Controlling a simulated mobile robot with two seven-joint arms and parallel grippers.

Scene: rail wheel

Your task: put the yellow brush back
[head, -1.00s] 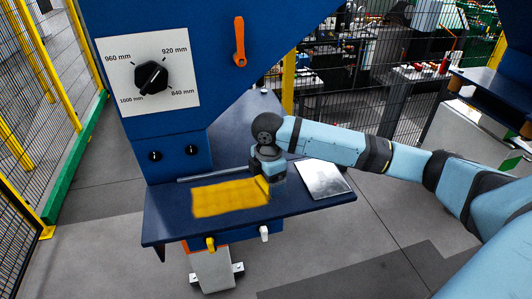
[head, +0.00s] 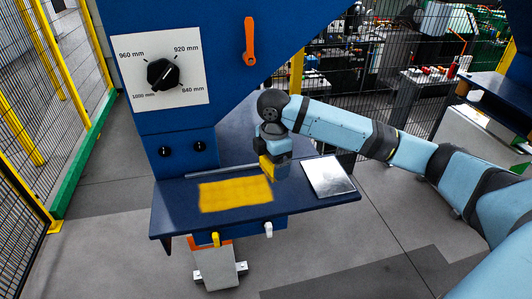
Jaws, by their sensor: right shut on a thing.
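My right gripper (head: 272,173) is above the blue shelf (head: 178,210), pointing down. It is shut on a yellow piece (head: 268,166), which looks like the yellow brush. Only a small part of it shows beside the fingers; the rest is hidden. A flat yellow patch (head: 235,194) with blurred edges lies on the shelf just left of and below the gripper. I cannot tell whether it is a mark or a loose thing. My left gripper is not in view.
A grey metal plate (head: 328,176) lies on the shelf's right part. A yellow knob (head: 215,239) and a white knob (head: 268,229) hang below its front edge. The blue machine column (head: 160,133) with a dial (head: 165,75) and an orange handle (head: 249,41) rises behind.

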